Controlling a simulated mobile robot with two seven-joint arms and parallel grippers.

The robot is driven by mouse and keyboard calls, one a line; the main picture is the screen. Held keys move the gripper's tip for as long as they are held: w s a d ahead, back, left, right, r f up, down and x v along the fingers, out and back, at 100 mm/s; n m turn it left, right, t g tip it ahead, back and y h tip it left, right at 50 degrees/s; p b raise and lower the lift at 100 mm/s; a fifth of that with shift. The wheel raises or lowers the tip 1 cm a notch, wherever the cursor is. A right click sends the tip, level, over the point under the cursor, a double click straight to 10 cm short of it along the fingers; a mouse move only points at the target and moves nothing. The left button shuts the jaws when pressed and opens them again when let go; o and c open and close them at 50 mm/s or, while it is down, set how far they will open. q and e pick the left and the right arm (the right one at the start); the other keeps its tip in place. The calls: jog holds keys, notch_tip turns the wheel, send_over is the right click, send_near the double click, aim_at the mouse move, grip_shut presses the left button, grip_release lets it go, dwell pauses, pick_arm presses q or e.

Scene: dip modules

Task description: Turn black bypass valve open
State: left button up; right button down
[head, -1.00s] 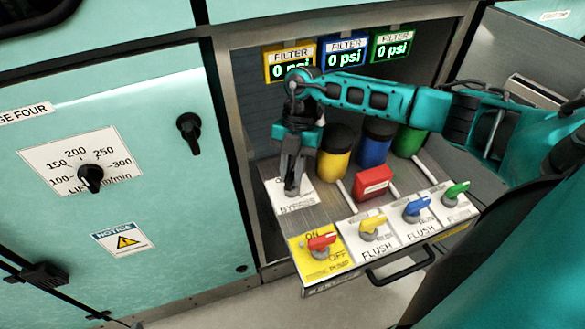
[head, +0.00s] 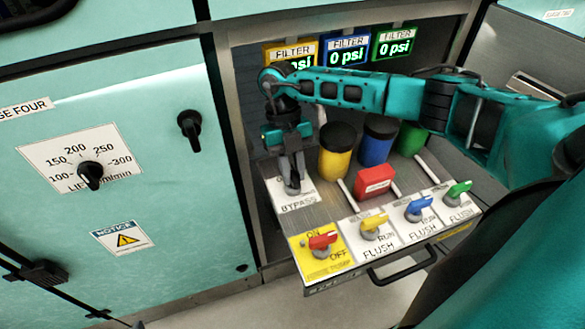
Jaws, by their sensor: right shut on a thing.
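The bypass valve sits on a white plate marked BYPASS (head: 298,202) at the left of the pulled-out drawer. My right gripper (head: 292,186) points down over this plate and is shut on the black bypass valve. The gripper's fingers cover most of the valve, so I cannot tell which way its handle points. My left gripper is not in the head view.
In front are a red pump switch (head: 323,239) and yellow (head: 374,222), blue (head: 418,206) and green (head: 458,189) flush valves. Yellow (head: 335,152), blue (head: 377,140) and green (head: 410,138) filters and a red box (head: 374,182) stand behind. Displays hang above.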

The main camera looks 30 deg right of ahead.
dwell(0.5)
jog(key=c, duration=1.1)
grip_release()
